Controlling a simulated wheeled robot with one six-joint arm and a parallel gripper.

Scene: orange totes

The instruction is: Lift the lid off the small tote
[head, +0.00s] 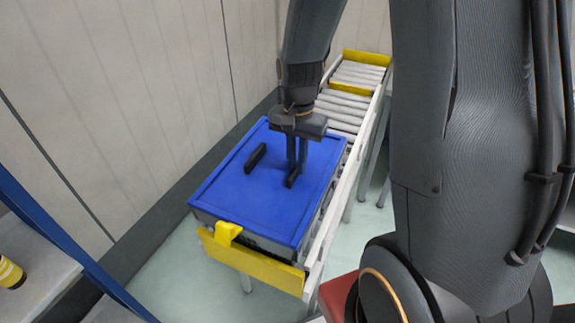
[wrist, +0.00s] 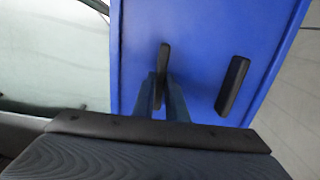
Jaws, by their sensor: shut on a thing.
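A blue lid (head: 245,200) lies on top of a dark grey tote (head: 245,235) at the near end of a roller conveyor. The lid has two black bar handles. My gripper (head: 293,178) points down and is shut on the right-hand handle (wrist: 164,62). The other handle (head: 255,158) is free, to the left in the head view and to the right in the wrist view (wrist: 233,86). The lid looks level on the tote; I cannot tell whether there is a gap under it.
The conveyor's rollers (head: 345,110) run on behind the tote. A yellow end stop (head: 250,268) with a yellow clip (head: 228,233) is at its near end. A pale wall (head: 120,90) stands close on the left. A blue post (head: 60,245) and a grey shelf are at lower left.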

